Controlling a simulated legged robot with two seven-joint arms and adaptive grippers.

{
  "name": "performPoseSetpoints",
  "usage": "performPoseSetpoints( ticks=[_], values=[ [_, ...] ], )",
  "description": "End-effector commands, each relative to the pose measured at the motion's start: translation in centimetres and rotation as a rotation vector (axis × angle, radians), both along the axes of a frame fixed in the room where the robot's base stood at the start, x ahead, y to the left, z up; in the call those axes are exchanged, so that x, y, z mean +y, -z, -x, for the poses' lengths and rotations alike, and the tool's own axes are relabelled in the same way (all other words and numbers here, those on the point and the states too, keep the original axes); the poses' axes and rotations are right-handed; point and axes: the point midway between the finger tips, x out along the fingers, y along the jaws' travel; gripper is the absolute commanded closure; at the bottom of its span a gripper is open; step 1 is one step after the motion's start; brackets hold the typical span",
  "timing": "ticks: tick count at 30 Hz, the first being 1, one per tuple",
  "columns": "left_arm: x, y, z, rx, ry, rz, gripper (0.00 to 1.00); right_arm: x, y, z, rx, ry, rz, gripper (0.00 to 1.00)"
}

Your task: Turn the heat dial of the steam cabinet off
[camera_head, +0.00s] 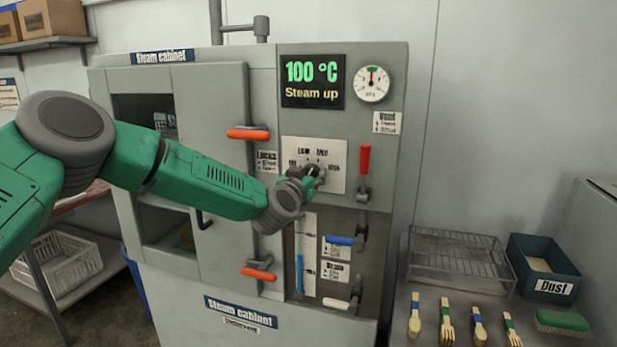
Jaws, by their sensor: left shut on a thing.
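The grey steam cabinet (345,120) stands in the middle of the view. Its display (312,82) reads 100 °C and "Steam up". The heat dial sits on a pale panel (335,152) with several setting labels around it. My left gripper (313,176) is at this panel, shut on the dial. The gripper covers most of the dial, so its pointer cannot be read. My right gripper is not in view.
A red-handled lever (364,160) stands right of the panel, with blue (340,241) and white (336,304) handles below. Orange door latches (248,134) are at the left. A wire rack (460,262), Dust bin (543,270) and several wooden utensils lie at right.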

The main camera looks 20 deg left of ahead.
Motion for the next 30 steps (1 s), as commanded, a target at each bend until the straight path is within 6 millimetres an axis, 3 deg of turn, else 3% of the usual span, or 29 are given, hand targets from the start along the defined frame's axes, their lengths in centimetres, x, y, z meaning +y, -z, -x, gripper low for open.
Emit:
performPoseSetpoints(
  ticks=[19,30],
  values=[
    [0.3,0.9,0.1,0.016,-0.005,0.07,0.89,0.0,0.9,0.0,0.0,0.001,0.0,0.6],
    [0.3,1.2,0.1,0.028,-0.007,0.349,0.89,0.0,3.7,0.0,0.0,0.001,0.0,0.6]
  ],
)
